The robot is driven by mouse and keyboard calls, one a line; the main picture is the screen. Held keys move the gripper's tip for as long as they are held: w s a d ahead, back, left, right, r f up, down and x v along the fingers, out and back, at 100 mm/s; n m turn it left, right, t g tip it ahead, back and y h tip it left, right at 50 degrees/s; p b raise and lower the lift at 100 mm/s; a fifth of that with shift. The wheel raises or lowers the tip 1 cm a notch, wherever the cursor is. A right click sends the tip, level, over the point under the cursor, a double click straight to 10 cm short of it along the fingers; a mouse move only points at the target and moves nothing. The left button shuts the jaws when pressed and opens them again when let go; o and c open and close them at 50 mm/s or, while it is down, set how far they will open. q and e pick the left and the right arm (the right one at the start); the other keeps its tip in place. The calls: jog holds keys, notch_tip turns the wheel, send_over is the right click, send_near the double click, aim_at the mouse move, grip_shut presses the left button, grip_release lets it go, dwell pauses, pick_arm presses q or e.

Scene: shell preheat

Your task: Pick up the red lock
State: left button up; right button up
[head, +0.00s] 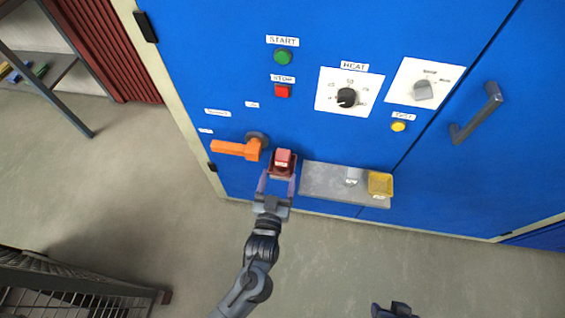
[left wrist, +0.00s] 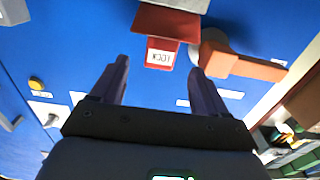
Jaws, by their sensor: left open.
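The red lock (head: 283,157) is a small light-red block at a darker red holder (head: 272,171) on the blue cabinet front. A red piece with a white label (left wrist: 160,56) shows in the left wrist view, beyond the fingertips. My left gripper (head: 277,184) is open and empty just below the red holder. In the left wrist view its two fingers (left wrist: 160,65) stand apart on either side of the label, and I see no contact. A dark part at the bottom edge appears to be my right gripper (head: 392,310); its jaws are not clear.
An orange lever handle (head: 235,149) sits close left of the red lock. A grey shelf (head: 325,182) with a yellow bin (head: 380,184) is to its right. Buttons and dials (head: 347,97) are above. A dark rack (head: 75,280) stands at lower left.

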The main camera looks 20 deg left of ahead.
aim_at(281, 163)
pick_arm(q)
jog(key=w, duration=0.2)
jog(key=shift+w+a+b, duration=0.25)
jog(key=shift+w+b, duration=0.05)
jog(key=shift+w, duration=0.05)
jog(key=shift+w+a+f+b, duration=0.1)
jog(key=shift+w+f+b, duration=0.05)
jog(key=shift+w+b, duration=0.2)
jog(key=w+b, duration=0.1)
jog(key=w, duration=0.1)
jog(key=w+a+b, duration=0.1)
jog(key=w, duration=0.1)
jog(key=shift+w, duration=0.2)
jog(key=shift+s, duration=0.1)
jog(key=shift+r, duration=0.2)
jog(key=c, duration=1.1)
jog(key=shift+r, duration=0.1)
